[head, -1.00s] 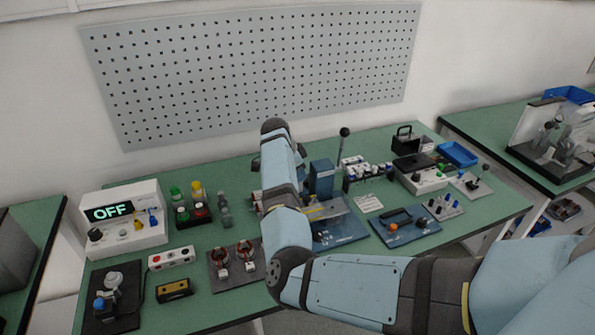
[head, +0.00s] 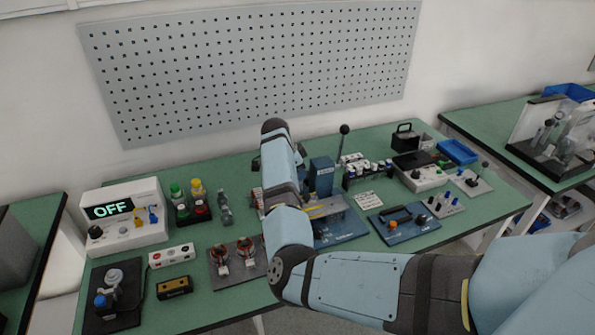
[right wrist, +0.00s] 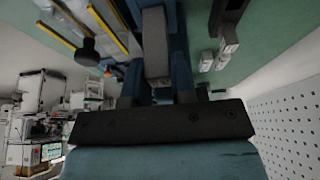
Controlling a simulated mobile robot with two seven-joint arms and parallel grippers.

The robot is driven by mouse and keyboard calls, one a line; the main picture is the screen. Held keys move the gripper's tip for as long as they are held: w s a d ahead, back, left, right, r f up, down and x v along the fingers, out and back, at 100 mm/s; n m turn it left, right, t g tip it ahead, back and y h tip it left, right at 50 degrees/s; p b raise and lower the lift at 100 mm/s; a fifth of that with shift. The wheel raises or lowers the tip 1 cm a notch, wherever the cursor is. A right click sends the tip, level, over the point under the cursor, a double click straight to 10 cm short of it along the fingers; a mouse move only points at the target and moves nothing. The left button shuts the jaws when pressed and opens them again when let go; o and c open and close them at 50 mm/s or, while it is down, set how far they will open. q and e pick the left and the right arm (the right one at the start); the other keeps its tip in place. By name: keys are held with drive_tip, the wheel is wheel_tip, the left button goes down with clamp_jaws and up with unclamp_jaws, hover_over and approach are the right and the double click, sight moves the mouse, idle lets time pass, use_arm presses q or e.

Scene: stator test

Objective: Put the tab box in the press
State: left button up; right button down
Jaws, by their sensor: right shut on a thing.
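My right gripper (right wrist: 157,88) is shut on a narrow grey block (right wrist: 155,45) in the right wrist view; I cannot tell whether this is the tab box. Blue parts flank the block closely, and I cannot tell whether they touch it. In the head view my right arm hides the gripper and what it holds. What looks like the press, a blue post (head: 321,177) on a blue base (head: 346,227), stands just right of my right forearm. A black-knobbed lever (head: 344,130) rises behind it. My left gripper is out of view.
A box reading OFF (head: 122,217) stands at the bench's left. A plate with two copper coils (head: 236,264) lies left of my arm. A blue control plate (head: 404,224) and a blue tray (head: 458,151) are at the right. A pegboard (head: 250,70) is behind.

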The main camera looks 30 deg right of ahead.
drive_tip(key=shift+f, duration=0.15)
drive_tip(key=shift+f+b, duration=0.3)
drive_tip(key=shift+f, duration=0.45)
drive_tip(key=shift+f, duration=0.75)
drive_tip(key=c, duration=0.9)
unclamp_jaws()
drive_tip(key=b+v, duration=0.1)
drive_tip(key=v, duration=1.3)
drive_tip(key=shift+a+f, duration=0.1)
